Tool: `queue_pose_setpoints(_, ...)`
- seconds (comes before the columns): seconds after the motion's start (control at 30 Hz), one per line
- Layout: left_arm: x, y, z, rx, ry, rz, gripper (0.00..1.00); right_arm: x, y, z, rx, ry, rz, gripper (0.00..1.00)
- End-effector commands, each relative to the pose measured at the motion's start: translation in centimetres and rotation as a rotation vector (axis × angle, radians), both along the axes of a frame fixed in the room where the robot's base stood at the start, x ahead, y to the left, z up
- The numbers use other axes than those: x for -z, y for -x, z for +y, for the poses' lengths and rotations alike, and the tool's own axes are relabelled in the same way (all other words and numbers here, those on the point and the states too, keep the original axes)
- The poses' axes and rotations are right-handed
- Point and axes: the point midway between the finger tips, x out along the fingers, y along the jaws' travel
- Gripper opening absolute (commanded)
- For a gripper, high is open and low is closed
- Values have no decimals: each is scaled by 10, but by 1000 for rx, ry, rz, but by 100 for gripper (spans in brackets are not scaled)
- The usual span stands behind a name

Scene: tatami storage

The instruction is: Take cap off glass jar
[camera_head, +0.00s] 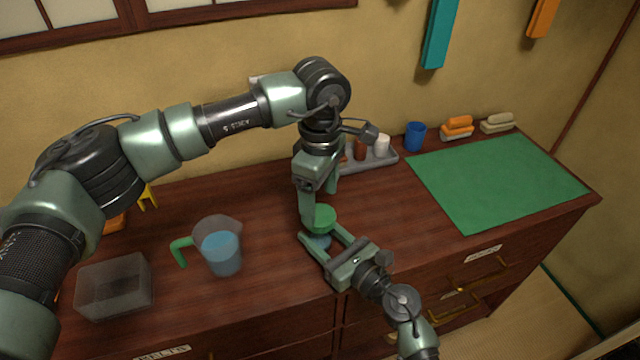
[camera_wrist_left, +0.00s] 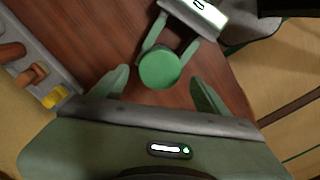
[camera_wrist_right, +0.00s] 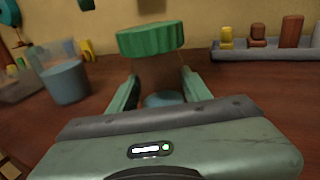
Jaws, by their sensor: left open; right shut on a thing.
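The glass jar (camera_head: 319,241) stands on the wooden cabinet top with its ridged green cap (camera_head: 322,219) on. The right wrist view shows the cap (camera_wrist_right: 151,40) above clear glass (camera_wrist_right: 160,72) with something blue low inside. My right gripper (camera_head: 320,234) is shut on the jar body from the front, one finger on each side, below the cap. My left gripper (camera_head: 319,203) points down over the cap, open and empty. In the left wrist view the round cap (camera_wrist_left: 159,69) lies between its spread fingers, which do not appear to touch it.
A measuring jug (camera_head: 220,255) with blue liquid and a clear box (camera_head: 115,292) stand to the left. A grey tray (camera_head: 376,164) with small items is behind the jar. A blue cup (camera_head: 415,136) and green mat (camera_head: 500,180) are to the right. The wood around the jar is clear.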

Motion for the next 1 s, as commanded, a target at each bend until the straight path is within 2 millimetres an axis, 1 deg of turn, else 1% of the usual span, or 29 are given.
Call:
queue_pose_setpoints(0.03, 10, 1, 0, -1, 0, 3, 75, -1, 0, 0, 0, -1, -1, 0)
queue_pose_setpoints(0.1, 19, 1, 0, -1, 0, 3, 75, -1, 0, 0, 0, -1, -1, 0)
queue_pose_setpoints(0.2, 31, 0, 0, -3, 0, 1, 75, -1, 0, 0, 0, -1, -1, 0)
queue_pose_setpoints(0.3, 38, 0, 0, -3, 0, 1, 75, -1, 0, 0, 0, -1, -1, 0)
queue_pose_setpoints(0.43, 42, 0, 0, -3, 0, 0, 75, -1, 0, 0, 0, -1, -1, 0)
queue_pose_setpoints(0.63, 42, 0, 0, -3, 0, 0, 75, -1, 0, 0, 0, -1, -1, 0)
queue_pose_setpoints(0.67, 42, 0, 0, -3, 0, 0, 70, -1, 0, 0, 0, -1, -1, 0)
queue_pose_setpoints(0.7, 42, 0, 0, -3, 0, 0, 59, -1, 0, 0, 0, -1, -1, 0)
queue_pose_setpoints(0.77, 42, 0, 0, -3, 0, 0, 42, -1, 0, 0, 0, -1, -1, 0)
queue_pose_setpoints(0.8, 42, 0, 0, -3, 0, 0, 31, -1, 0, 0, 0, -1, -1, 0)
queue_pose_setpoints(0.87, 42, 0, 0, -3, 0, 0, 14, -1, 0, 0, 0, -1, -1, 0)
queue_pose_setpoints(0.9, 42, 0, 0, -3, 0, 0, 9, -1, 0, 0, 0, -1, -1, 0)
queue_pose_setpoints(1.0, 42, 0, 0, -10, 0, -1, 8, -1, 0, 0, 0, -1, -1, 0)
